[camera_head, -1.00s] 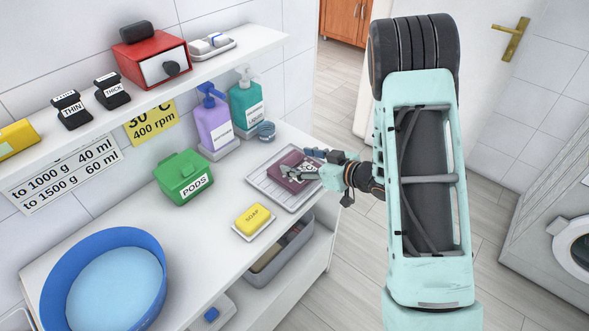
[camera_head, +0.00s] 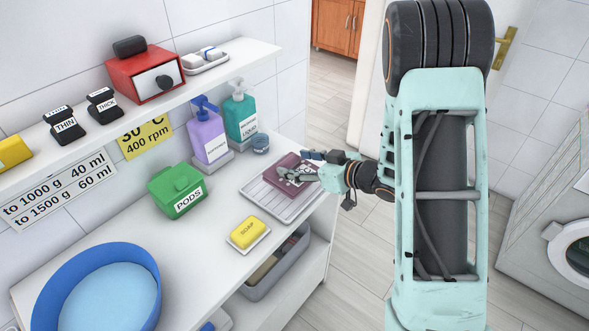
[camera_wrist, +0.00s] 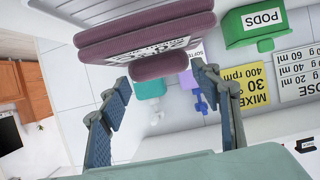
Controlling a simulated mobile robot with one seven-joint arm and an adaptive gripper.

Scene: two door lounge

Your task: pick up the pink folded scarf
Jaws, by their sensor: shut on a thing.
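The pink folded scarf (camera_head: 274,178) is a dull mauve-pink bundle over the white ribbed tray (camera_head: 262,202) at the right end of the counter. My gripper (camera_head: 302,172) reaches in from the right and is shut on the scarf. The scarf appears raised a little above the tray. In the wrist view the layered scarf (camera_wrist: 150,28) fills the top, with a rolled part between the two fingers (camera_wrist: 160,98). The fingers partly cover the scarf in the head view.
Close by stand a teal bottle (camera_head: 241,119), a purple bottle (camera_head: 209,137), a green pods box (camera_head: 177,193) and yellow soap (camera_head: 247,231). A shelf (camera_head: 215,75) runs above. A blue basin (camera_head: 95,290) is at front left. Open floor lies right of the counter.

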